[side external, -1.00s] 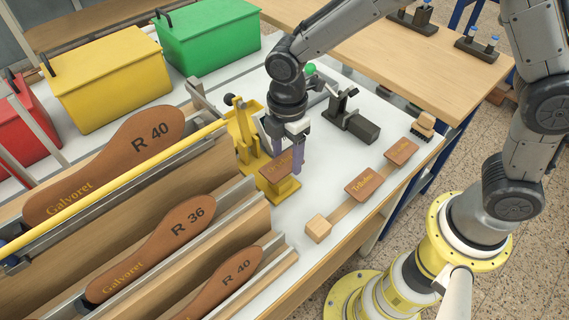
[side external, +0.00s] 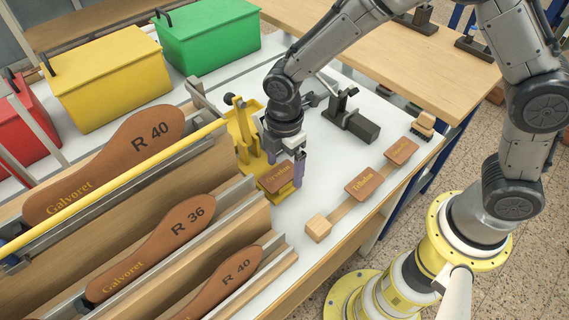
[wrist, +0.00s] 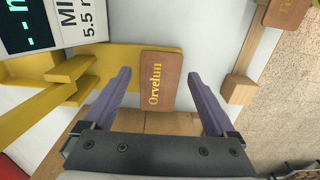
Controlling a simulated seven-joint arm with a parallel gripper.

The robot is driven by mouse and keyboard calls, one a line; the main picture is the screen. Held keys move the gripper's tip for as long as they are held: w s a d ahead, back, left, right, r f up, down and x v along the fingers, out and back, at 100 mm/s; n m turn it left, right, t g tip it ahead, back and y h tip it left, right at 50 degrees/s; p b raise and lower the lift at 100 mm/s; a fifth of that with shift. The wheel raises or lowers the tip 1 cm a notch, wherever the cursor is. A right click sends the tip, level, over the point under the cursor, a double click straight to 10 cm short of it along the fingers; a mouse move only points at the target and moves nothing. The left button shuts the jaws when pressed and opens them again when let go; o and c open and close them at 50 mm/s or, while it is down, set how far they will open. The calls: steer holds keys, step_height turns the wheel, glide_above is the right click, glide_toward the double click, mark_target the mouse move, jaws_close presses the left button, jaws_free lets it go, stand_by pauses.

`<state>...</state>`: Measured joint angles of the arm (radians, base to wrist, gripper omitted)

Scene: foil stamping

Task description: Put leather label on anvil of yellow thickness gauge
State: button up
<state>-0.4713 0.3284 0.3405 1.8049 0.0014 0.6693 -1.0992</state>
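The brown leather label (side external: 274,179), marked "Orvelun", lies on the yellow base of the thickness gauge (side external: 243,127) at its front end. In the wrist view, the label (wrist: 160,82) rests across the end of a flat yellow strip (wrist: 125,56), partly overhanging it. The gauge's stepped yellow jaws (wrist: 72,78) are to the left of the label, apart from it. My gripper (side external: 285,170) is over the label, its purple fingers on either side. In the wrist view, my gripper (wrist: 160,75) is open, with a gap between each finger and the label.
Two more labels, "Trillubo" (side external: 366,183) and another (side external: 401,150), lie on a wooden strip with a wood block (side external: 318,228) at its end. A dark clamp device (side external: 352,122) stands behind. Wooden racks with leather insoles (side external: 165,235) crowd the left. Bins line the back.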

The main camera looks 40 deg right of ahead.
mark_target(285, 172)
step_height(285, 172, up, 12)
steer(key=shift+r, duration=0.2)
stand_by(0.5)
steer(key=s+d+r+m+t, duration=0.4)
steer(key=s+d+r+m, duration=0.5)
steer(key=s+d+m, duration=0.45)
steer(key=s+d+f+m+t, duration=0.1)
steer(key=s+d+m, duration=0.3)
steer(key=s, duration=0.1)
steer(key=shift+s+d+f+t, duration=0.2)
steer(key=shift+s+d+t, duration=0.1)
steer(key=shift+m, duration=0.25)
